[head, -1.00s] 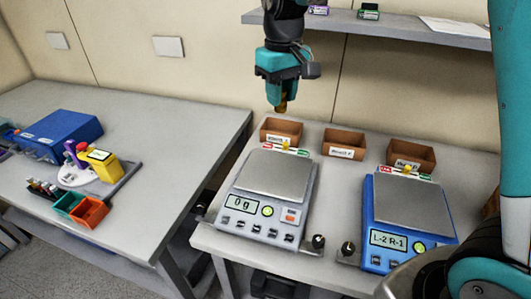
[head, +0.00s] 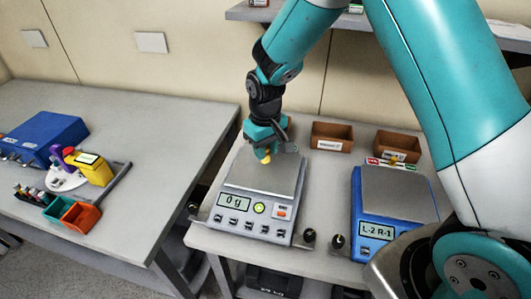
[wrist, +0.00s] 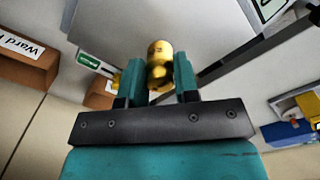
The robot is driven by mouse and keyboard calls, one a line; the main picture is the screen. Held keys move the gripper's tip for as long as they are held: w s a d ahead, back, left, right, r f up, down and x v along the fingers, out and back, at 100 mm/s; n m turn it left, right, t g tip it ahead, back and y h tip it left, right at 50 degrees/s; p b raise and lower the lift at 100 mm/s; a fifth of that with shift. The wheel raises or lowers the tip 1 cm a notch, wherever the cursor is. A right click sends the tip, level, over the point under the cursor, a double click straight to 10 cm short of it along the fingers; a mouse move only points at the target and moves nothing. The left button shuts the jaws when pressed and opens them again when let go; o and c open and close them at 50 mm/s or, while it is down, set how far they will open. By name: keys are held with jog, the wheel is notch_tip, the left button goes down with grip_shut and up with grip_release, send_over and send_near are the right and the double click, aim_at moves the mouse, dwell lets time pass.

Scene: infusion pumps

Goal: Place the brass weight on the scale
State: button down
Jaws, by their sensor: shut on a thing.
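My gripper (head: 264,152) is shut on the brass weight (head: 265,159). In the wrist view the yellow weight (wrist: 159,63) sits between the two teal fingers (wrist: 160,80). In the head view the weight hangs over the plate of the grey scale (head: 288,172). The scale's display (head: 234,201) reads 0 g. I cannot tell how wide the gap between weight and plate is.
A blue scale (head: 393,190) reading L-2 R-1 stands to the right. Brown bins (head: 331,139) line the back of the table. A left table (head: 150,120) holds a blue box (head: 45,135) and coloured trays (head: 80,216). My arm crosses the right side.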

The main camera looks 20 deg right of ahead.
jog(key=shift+f, duration=1.2)
jog(key=shift+f, duration=0.15)
jog(key=c, duration=0.9)
grip_release()
jog(key=shift+o, duration=0.2)
notch_tip(320, 180, up, 12)
jog(key=shift+f+b, duration=0.15)
jog(key=shift+b, duration=1)
jog(key=s+a+r+n+y, duration=0.1)
jog(key=s+r, duration=0.2)
jog(key=s, duration=0.5)
jog(key=s+a+r+n+y, duration=0.1)
jog(key=s+a+r, duration=0.1)
jog(key=s, duration=0.7)
jog(key=s+a+r+n+y, duration=0.1)
jog(key=s+r, duration=0.3)
jog(key=s, duration=0.4)
jog(key=shift+s+a+n+y, duration=0.35)
jog(key=shift+a+n+y, duration=0.05)
jog(key=shift+a+y, duration=0.2)
